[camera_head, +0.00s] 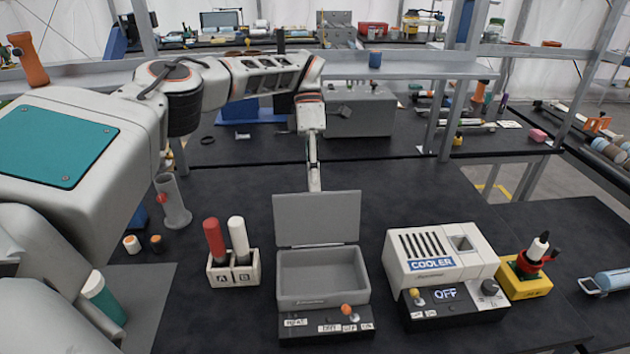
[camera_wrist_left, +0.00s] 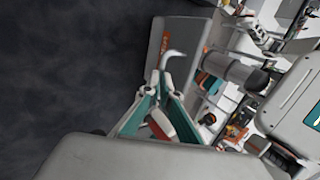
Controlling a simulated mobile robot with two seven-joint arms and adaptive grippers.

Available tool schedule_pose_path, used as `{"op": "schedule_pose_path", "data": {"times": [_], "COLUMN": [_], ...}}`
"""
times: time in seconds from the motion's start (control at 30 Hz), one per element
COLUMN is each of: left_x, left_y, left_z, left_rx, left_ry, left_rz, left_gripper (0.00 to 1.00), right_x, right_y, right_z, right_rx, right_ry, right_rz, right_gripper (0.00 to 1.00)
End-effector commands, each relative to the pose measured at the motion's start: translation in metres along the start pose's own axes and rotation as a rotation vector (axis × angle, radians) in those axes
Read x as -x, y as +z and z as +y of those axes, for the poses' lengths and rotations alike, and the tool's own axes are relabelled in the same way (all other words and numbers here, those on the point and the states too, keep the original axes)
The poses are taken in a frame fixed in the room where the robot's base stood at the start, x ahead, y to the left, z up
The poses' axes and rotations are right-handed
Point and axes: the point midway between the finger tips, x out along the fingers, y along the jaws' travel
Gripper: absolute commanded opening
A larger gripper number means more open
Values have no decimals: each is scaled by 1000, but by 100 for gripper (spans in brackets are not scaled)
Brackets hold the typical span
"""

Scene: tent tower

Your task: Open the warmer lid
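The warmer (camera_head: 322,276) is a grey open-topped box on a black control base in the middle of the table in the head view. Its lid (camera_head: 317,219) stands roughly upright along the back edge, and the empty-looking inside shows. My left gripper (camera_head: 314,178) reaches down behind the lid's top edge; its tips are partly hidden there, so contact cannot be told. In the left wrist view the left gripper's teal-lined fingers (camera_wrist_left: 164,82) converge and look shut, with nothing clearly between them. My right gripper is not in view.
A white cooler (camera_head: 440,255) with an OFF display stands right of the warmer. A holder (camera_head: 234,272) with a red and a white tube stands left of it. A yellow-based stand (camera_head: 525,282) is further right. The dark table behind the warmer is mostly clear.

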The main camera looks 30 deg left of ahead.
Motion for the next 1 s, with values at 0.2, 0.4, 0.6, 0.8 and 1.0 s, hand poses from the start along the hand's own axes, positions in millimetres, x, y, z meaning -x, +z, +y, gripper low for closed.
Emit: {"op": "schedule_pose_path", "data": {"times": [0.2, 0.4, 0.6, 0.8, 1.0], "left_x": [-21, -21, -20, -17, -12], "left_y": [-1, -1, -1, -2, -3], "left_z": [2, 2, 2, 3, 1], "left_rx": [-4, -3, -2, 1, 3], "left_ry": [-24, -25, -23, -20, -17], "left_rz": [30, 30, 29, 24, 22], "left_gripper": [0, 13, 25, 25, 25], "right_x": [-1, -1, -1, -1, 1], "right_y": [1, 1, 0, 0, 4], "right_z": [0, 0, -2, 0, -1], "right_rx": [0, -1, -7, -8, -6], "right_ry": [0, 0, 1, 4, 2], "right_rz": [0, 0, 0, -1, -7], "right_gripper": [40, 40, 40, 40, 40]}}
